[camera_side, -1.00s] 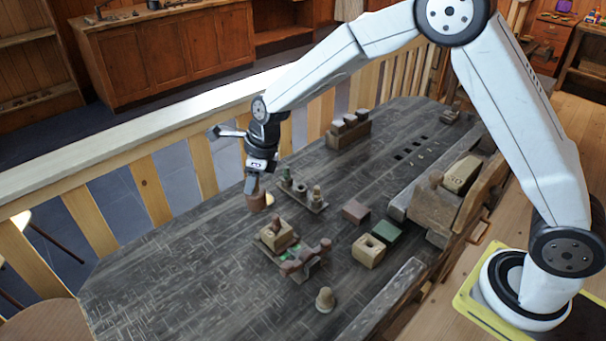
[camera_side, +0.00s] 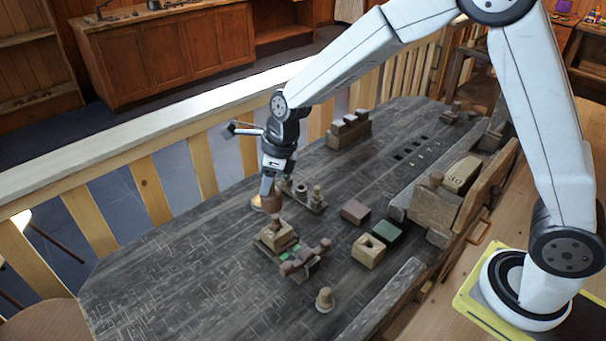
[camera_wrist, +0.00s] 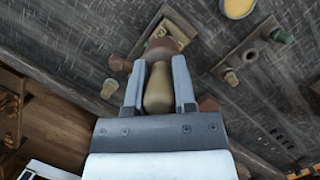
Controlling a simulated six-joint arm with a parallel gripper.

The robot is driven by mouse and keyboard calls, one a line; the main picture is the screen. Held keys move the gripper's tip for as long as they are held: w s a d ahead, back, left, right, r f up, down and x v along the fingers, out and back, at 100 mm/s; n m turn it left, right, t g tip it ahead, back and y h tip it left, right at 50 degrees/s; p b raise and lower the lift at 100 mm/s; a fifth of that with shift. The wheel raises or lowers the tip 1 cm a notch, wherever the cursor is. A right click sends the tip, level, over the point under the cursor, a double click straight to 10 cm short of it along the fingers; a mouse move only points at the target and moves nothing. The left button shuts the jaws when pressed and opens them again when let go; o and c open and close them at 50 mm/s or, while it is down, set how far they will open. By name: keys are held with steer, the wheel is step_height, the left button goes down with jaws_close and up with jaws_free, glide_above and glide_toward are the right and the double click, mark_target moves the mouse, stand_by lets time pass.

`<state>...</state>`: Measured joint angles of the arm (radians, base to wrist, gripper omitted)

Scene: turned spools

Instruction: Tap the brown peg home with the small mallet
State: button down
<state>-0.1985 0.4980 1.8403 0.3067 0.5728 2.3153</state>
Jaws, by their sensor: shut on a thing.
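My gripper (camera_side: 268,188) is shut on the small mallet, held above the table beside a wooden block (camera_side: 281,241). The mallet's brown lower end (camera_side: 272,204) shows under the fingers in the side view. In the wrist view its tan handle (camera_wrist: 158,92) is between my gripper's fingers (camera_wrist: 158,75), with brown shapes past the fingertips. The brown peg (camera_side: 275,228) stands upright out of the pale block. The mallet is apart from the peg, up and left of it in the side view. How deep the peg sits cannot be told.
A rack (camera_side: 318,207) with several small turned pieces stands right of my gripper. A brown stand-like piece (camera_side: 323,244) is just right of the block. A pale holed block (camera_side: 368,254), a green box (camera_side: 387,233) and a small knob (camera_side: 325,299) lie nearer. The left tabletop is clear.

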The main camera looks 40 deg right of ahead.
mark_target(271, 192)
steer(key=shift+d+f, duration=0.1)
steer(key=shift+w+d+f, duration=0.2)
steer(key=shift+d+f, duration=0.2)
steer(key=shift+f, duration=0.05)
steer(key=shift+f, duration=0.3)
stand_by(0.6)
steer(key=shift+f, duration=1.25)
steer(key=shift+r, duration=1.15)
steer(key=shift+f, duration=0.1)
